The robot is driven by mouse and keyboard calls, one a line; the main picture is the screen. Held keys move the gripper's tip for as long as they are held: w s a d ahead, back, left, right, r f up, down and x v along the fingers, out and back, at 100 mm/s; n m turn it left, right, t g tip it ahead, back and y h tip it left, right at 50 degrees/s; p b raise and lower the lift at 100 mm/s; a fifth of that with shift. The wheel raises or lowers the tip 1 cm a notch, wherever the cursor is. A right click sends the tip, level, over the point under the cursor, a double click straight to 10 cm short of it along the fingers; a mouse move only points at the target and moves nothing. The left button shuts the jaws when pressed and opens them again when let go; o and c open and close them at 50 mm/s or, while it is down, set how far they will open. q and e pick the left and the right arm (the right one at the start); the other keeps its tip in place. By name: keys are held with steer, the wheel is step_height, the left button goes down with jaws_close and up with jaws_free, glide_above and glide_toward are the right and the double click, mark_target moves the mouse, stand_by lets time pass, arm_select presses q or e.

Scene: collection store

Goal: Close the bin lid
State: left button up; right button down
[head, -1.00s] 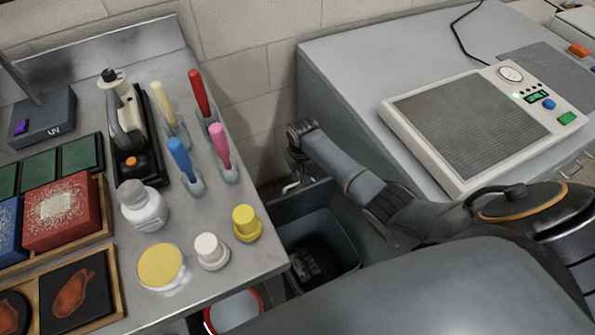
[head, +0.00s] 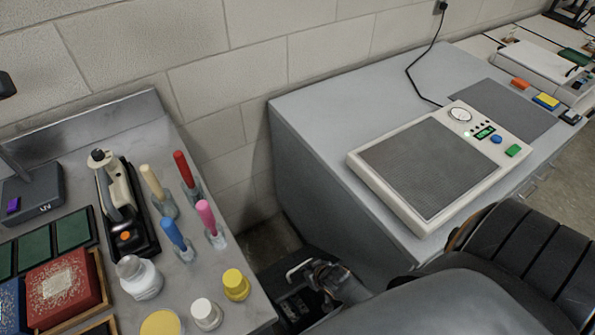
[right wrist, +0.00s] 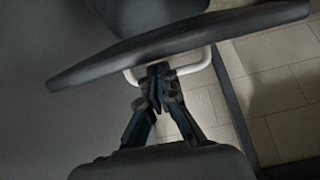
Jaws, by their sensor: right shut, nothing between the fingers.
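The dark bin (head: 270,283) stands low in the gap between the two counters. Its interior shows partly, with something dark inside. The bin's dark lid (right wrist: 225,30) appears as a tilted slab across the right wrist view, with a pale wire handle (right wrist: 203,63) beneath its edge. The handle also shows in the head view, just left of my right gripper (head: 322,270). In the right wrist view my right gripper (right wrist: 157,88) is shut and empty, its tips close to the lid edge and handle. I cannot tell whether they touch. My left gripper is out of view.
The left counter (head: 235,318) holds a yellow-capped jar (head: 236,284), a white-capped jar (head: 206,313) and several upright coloured-handled tools. The right grey counter (head: 310,125) carries a flat panel device (head: 425,165). The gap between counters is narrow.

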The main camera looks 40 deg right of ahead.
steer(key=s+f+b, duration=0.8)
steer(key=s+f, duration=0.2)
steer(key=f, duration=0.5)
steer(key=shift+a, duration=0.3)
steer(key=shift+r, duration=0.1)
steer(key=s+r+p, duration=0.3)
steer(key=s+r, duration=0.1)
steer(key=s, duration=0.6)
steer(key=shift+s+a+r, duration=0.15)
steer(key=shift+s+a, duration=0.15)
steer(key=shift+s, duration=0.1)
